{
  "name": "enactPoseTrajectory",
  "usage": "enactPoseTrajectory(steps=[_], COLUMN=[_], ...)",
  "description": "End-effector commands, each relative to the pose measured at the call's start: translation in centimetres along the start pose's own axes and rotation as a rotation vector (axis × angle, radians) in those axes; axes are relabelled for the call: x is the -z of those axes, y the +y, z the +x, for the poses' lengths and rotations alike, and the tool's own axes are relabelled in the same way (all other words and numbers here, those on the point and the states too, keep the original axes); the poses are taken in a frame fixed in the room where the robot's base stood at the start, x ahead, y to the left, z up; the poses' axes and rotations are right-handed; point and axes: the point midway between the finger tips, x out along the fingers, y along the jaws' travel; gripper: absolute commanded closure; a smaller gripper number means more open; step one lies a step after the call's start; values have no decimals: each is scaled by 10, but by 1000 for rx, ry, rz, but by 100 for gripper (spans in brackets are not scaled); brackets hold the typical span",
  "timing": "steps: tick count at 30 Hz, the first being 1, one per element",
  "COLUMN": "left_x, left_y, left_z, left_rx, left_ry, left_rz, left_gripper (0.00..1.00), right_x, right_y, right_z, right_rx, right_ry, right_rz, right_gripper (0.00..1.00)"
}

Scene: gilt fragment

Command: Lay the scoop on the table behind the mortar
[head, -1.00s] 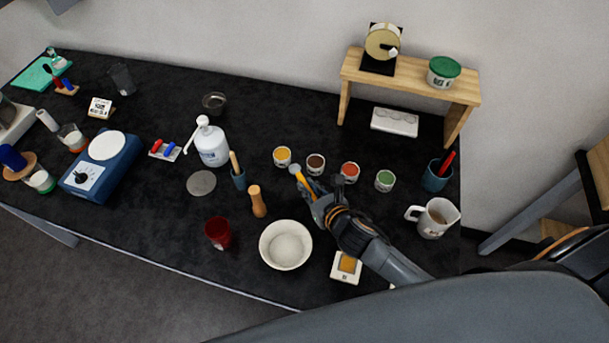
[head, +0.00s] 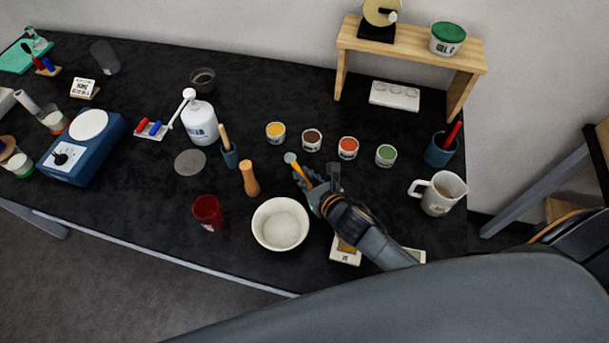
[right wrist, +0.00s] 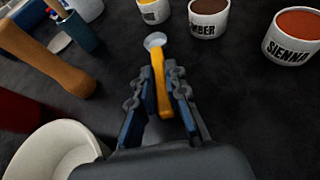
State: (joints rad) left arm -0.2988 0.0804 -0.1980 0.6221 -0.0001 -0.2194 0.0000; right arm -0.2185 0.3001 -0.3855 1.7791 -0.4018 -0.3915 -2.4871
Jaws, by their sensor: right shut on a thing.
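The scoop has a yellow-orange handle (head: 301,173) and a small pale grey bowl; it also shows in the right wrist view (right wrist: 158,70). My right gripper (head: 315,186) is shut on its handle, with the bowl end pointing away from the gripper. In the right wrist view the fingers (right wrist: 157,92) lie on both sides of the handle. The mortar (head: 261,236) is a white bowl with pale contents, left of and nearer than the gripper; its rim shows at lower left in the wrist view (right wrist: 52,150). Whether the scoop touches the table is unclear. My left gripper is out of view.
Yellow (head: 276,133), brown (head: 312,139), red (head: 348,147) and green (head: 385,155) pots form a row behind. Dark table (head: 270,178) is bare between pestle and scoop.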

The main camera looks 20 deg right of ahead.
Motion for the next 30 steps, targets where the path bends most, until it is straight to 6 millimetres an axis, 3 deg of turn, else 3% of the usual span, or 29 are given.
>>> enactPoseTrajectory(steps=[24, 25, 27, 29, 30], left_x=[-4, -4, -4, -4, -4], left_y=[1, 1, 1, 1, 1], left_z=[8, 8, 8, 8, 8], left_rx=[-1, -1, -1, -2, -2], left_ry=[-6, -6, -6, -5, -5], left_rz=[3, 3, 3, 3, 3], left_gripper=[63, 63, 63, 63, 63], right_x=[11, 11, 11, 11, 11], right_y=[0, 0, 0, 0, 0], right_z=[5, 5, 5, 5, 5], right_rx=[0, 0, 0, 0, 0], right_ry=[1, 1, 1, 1, 0], right_rz=[-1, 0, 0, 0, 0], right_gripper=[100, 84, 70, 59, 59])
